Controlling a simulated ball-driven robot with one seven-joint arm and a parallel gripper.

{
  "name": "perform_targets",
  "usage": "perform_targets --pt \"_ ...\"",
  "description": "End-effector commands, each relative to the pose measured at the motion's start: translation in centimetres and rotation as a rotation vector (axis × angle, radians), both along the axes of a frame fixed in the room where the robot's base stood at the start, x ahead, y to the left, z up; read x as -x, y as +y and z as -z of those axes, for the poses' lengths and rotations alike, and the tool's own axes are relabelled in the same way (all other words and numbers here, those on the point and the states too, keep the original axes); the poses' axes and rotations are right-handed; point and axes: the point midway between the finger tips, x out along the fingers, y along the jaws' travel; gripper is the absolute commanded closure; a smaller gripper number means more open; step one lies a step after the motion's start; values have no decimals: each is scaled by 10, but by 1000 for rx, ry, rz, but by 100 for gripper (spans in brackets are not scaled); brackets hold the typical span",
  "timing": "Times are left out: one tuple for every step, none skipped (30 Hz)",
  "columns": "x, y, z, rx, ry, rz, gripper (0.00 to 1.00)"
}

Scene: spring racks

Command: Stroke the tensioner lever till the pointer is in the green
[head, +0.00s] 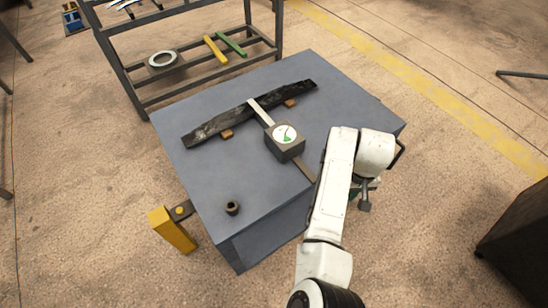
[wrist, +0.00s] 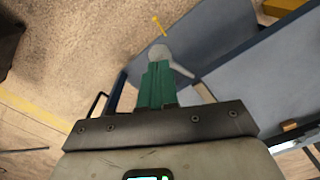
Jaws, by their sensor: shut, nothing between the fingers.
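The tensioner (head: 284,150) is a dark box on the blue-grey bench, with a white dial (head: 281,131) on top. A green patch shows on the lower part of the dial; the thin dark pointer is too small to read surely against it. A pale strap runs from the box over a long dark leaf spring (head: 218,124). The tensioner lever (head: 304,169) runs from the box toward the lower right and passes behind my arm. My gripper (wrist: 157,72) has green fingers, shut and empty, beyond the bench edge. A grey shape lies at its fingertips; contact cannot be told.
The spring rests on wooden blocks on the bench (head: 190,170). A dark ring-shaped part (head: 232,208) stands near the bench's front left corner. A yellow post (head: 174,231) stands beside it. A metal rack (head: 120,75) is behind. Open floor lies to the right.

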Motion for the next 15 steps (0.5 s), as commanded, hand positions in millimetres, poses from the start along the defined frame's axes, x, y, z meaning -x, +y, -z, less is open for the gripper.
perform_targets --pt "0 0 0 0 0 0 100" --pt "0 0 0 0 0 0 100" --pt "0 0 0 0 0 0 100" --pt "0 0 0 0 -1 0 100" --pt "0 0 0 0 -1 0 100" --pt "0 0 0 0 -1 0 100" --pt "0 0 0 0 -1 0 100" --pt "0 0 0 0 -1 0 100" --pt "0 0 0 0 -1 0 100" --pt "0 0 0 0 -1 0 100" --pt "0 0 0 0 -1 0 100" --pt "0 0 1 0 -1 0 100" --pt "0 0 3 0 0 0 100" --pt "0 0 5 0 0 0 100" --pt "0 0 8 1 0 0 100"
